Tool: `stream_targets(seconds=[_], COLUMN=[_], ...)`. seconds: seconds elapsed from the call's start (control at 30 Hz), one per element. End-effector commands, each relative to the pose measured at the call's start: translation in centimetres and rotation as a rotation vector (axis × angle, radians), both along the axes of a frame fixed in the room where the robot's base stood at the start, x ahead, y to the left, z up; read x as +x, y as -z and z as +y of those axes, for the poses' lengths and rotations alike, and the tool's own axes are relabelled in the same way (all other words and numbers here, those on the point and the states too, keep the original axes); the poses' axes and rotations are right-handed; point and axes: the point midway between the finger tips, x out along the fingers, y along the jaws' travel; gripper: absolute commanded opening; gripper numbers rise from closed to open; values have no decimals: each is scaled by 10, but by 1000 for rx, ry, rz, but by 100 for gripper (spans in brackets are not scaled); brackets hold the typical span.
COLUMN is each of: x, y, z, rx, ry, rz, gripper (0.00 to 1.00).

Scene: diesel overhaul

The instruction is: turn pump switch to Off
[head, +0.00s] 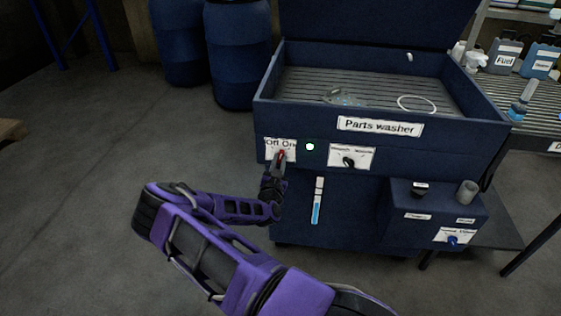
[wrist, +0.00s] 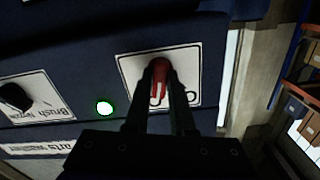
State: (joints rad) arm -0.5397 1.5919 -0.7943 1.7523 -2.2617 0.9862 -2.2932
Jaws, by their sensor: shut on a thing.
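The parts washer (head: 360,199) is a dark blue tub on a cabinet, with a white name label. The pump switch is a red lever (head: 282,154) on a white plate marked Off and On at the front's left end. In the wrist view the red lever (wrist: 160,70) sits between the fingers, which partly cover the plate (wrist: 188,65). My gripper (head: 279,162) is at the switch, its fingers (wrist: 161,80) closed around the lever. A round light (head: 310,147) right of the plate glows white-green; it also shows in the wrist view (wrist: 105,108).
A black knob (head: 348,162) on a second white plate is to the right, and a blue level gauge (head: 317,200) hangs below. A smaller blue box (head: 437,213) juts out at lower right. Blue barrels (head: 238,55) stand behind left. The floor at left is clear.

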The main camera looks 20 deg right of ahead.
Motion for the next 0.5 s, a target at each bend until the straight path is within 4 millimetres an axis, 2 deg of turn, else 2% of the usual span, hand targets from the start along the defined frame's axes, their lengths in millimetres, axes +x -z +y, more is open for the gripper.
stream_targets(seconds=[0.3,0.5], x=[1,2], y=[2,2], z=[4,4], rx=[-513,-790], ry=[-5,-2], rz=[347,535], gripper=[2,2])
